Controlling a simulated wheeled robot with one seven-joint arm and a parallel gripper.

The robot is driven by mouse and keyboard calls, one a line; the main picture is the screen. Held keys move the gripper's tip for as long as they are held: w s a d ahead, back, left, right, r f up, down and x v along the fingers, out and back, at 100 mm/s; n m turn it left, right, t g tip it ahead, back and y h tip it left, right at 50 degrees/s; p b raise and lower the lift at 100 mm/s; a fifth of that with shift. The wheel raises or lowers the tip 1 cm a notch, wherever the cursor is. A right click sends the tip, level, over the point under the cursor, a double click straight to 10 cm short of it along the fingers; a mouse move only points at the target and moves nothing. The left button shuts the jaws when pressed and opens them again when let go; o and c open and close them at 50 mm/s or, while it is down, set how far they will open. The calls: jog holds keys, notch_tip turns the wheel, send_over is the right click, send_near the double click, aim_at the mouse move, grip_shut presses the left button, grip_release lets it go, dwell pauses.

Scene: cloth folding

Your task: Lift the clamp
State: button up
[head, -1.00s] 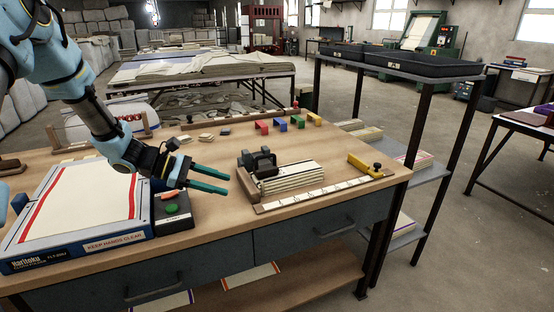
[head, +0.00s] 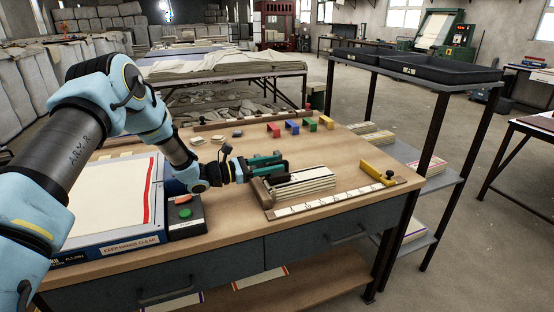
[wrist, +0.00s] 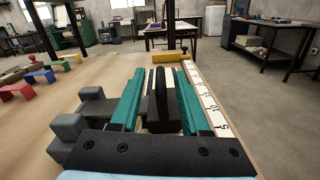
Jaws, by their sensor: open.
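The clamp (wrist: 160,97), with an upright black handle, sits at the left end of a stack of folded cloths (head: 305,181) on the workbench. My gripper (wrist: 164,67) is open, with its two teal fingers on either side of the handle in the wrist view. A gap shows between each finger and the handle, so I see no grip. In the head view my gripper (head: 276,167) reaches in from the left at clamp height and hides most of the clamp. The clamp's lower part is hard to make out.
A white ruler strip (head: 330,202) runs along the stack's front, with a yellow block (head: 378,173) at its right. Red, blue, green and yellow brackets (head: 293,127) stand behind.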

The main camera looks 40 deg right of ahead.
jog(key=shift+x, duration=0.85)
jog(key=shift+c, duration=0.2)
grip_shut()
dwell(0.7)
